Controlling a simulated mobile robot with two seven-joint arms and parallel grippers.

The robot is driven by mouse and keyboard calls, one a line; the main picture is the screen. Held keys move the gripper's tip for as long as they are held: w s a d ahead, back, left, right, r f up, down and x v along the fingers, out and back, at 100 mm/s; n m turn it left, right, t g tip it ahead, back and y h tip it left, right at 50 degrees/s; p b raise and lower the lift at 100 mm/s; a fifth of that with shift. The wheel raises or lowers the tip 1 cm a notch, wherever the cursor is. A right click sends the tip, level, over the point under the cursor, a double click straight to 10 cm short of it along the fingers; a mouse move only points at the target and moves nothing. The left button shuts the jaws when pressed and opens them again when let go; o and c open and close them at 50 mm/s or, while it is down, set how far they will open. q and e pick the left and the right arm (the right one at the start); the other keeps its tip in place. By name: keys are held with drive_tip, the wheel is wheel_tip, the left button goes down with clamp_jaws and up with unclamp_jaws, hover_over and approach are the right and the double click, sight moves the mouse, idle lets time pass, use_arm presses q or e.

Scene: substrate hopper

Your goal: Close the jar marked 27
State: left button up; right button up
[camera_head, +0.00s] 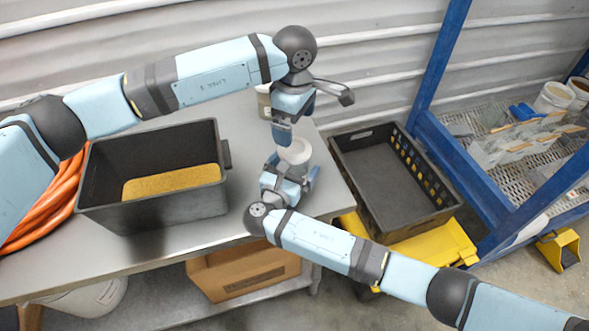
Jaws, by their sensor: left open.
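A white jar (296,151) stands near the right end of the metal table, between my two grippers; no number on it can be read. My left gripper (284,132) points down just above and behind the jar, its jaws open and seen edge-on. My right gripper (290,176) is low at the near side of the jar, with its fingers toward it; whether they touch it is hidden. A second pale container (264,100) stands farther back, partly hidden behind my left gripper. I cannot make out a loose lid.
A black bin (150,219) with yellow grain stands on the metal table (60,283) at left. A black crate (352,200) is right of the table, by a blue rack (455,165). A cardboard box (240,275) sits below.

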drive_tip(key=c, duration=1.7)
use_arm(q)
drive_tip(key=n, duration=0.3)
use_arm(e)
drive_tip(key=shift+c, duration=0.2)
use_arm(q)
drive_tip(key=n, duration=0.4)
drive_tip(key=shift+n, duration=0.3)
drive_tip(key=n, duration=1.2)
drive_tip(key=shift+n, duration=0.4)
drive_tip(key=n, duration=1.1)
